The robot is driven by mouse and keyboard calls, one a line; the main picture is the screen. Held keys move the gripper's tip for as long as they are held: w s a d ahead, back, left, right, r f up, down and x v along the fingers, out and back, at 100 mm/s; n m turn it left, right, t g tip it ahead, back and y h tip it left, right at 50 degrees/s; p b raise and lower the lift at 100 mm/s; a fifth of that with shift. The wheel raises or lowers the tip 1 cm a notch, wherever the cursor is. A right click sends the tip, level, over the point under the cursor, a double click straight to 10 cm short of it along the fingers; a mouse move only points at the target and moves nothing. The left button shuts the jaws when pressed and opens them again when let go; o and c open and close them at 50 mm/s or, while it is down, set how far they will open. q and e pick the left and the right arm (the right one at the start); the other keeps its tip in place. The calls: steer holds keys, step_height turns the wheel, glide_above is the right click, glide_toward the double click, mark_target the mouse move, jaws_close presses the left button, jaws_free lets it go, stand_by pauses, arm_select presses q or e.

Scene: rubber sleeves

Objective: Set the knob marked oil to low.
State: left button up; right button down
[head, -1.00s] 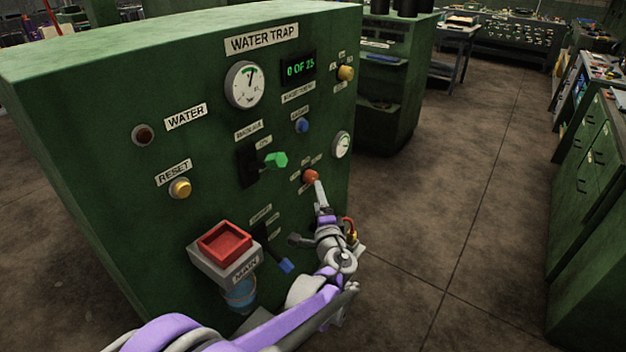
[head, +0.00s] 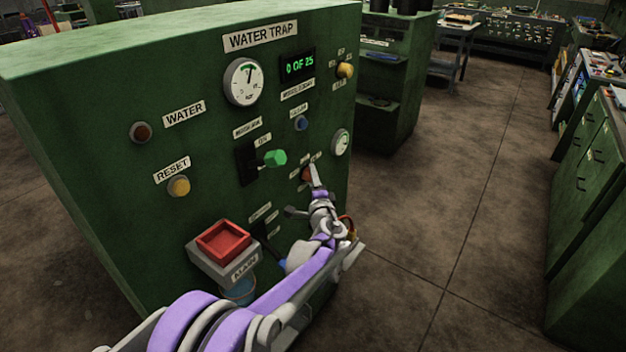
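A green cabinet panel headed WATER TRAP fills the left and middle of the head view. A small red-orange knob (head: 306,174) sits low on its right side, with small labels around it that are too blurred to read. I cannot read the word oil on any label. My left gripper (head: 314,172) is at this knob and covers its right part. Its fingers look close together, but whether they are shut on the knob or just touch it cannot be told. My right gripper is not in view.
Near the arm are a green-handled switch (head: 273,158), a gauge (head: 341,142), a blue knob (head: 301,123) and a yellow knob (head: 345,70). Open floor (head: 440,220) lies to the right.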

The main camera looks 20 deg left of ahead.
arm_select(q)
jaws_close()
steer(key=shift+r, duration=0.1)
steer(key=m+g+p, duration=0.1)
steer(key=g, duration=0.1)
steer(key=m+g+p, duration=0.1)
steer(key=m+g, duration=0.1)
steer(key=m+g+p, duration=0.1)
steer(key=m+g, duration=0.1)
steer(key=g, duration=0.1)
steer(key=shift+w+d+r+h+p, duration=0.1)
steer(key=shift+w+r+h+p, duration=0.05)
steer(key=shift+r+h+p, duration=0.2)
steer(key=shift+m, duration=0.3)
stand_by(0.3)
steer(key=shift+o, duration=2.3)
jaws_free()
